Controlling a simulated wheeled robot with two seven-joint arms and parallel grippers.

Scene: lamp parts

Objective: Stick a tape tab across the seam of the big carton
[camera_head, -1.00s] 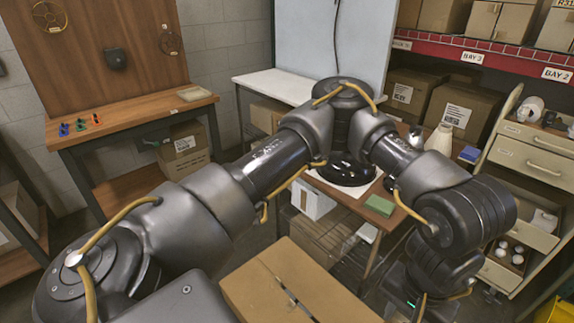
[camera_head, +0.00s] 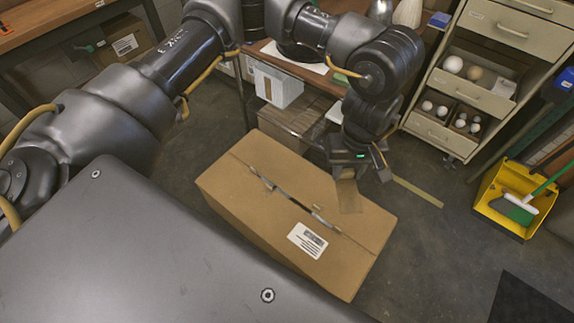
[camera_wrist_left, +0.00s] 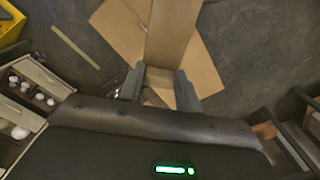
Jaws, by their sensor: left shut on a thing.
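The big carton (camera_head: 230,184) stands on the floor in the middle of the head view, a white label on its top. Its seam (camera_head: 290,197) runs as a dark line along the top, with small gaps. My left gripper (camera_head: 350,178) is above the carton's far right part, pointing down. It is shut on a tan tape tab (camera_head: 348,198), which hangs from the fingers. In the left wrist view the tab (camera_wrist_left: 168,32) extends from between the fingers (camera_wrist_left: 160,86) over the carton (camera_wrist_left: 118,28). I cannot tell whether the tab touches the carton. My right gripper is not in view.
A drawer cabinet (camera_head: 500,50) with white bulbs stands at the right back. A yellow dustpan (camera_head: 500,200) with a green brush lies at the right. A workbench (camera_head: 277,58) with a white box below is behind the carton. The floor right of the carton is mostly clear.

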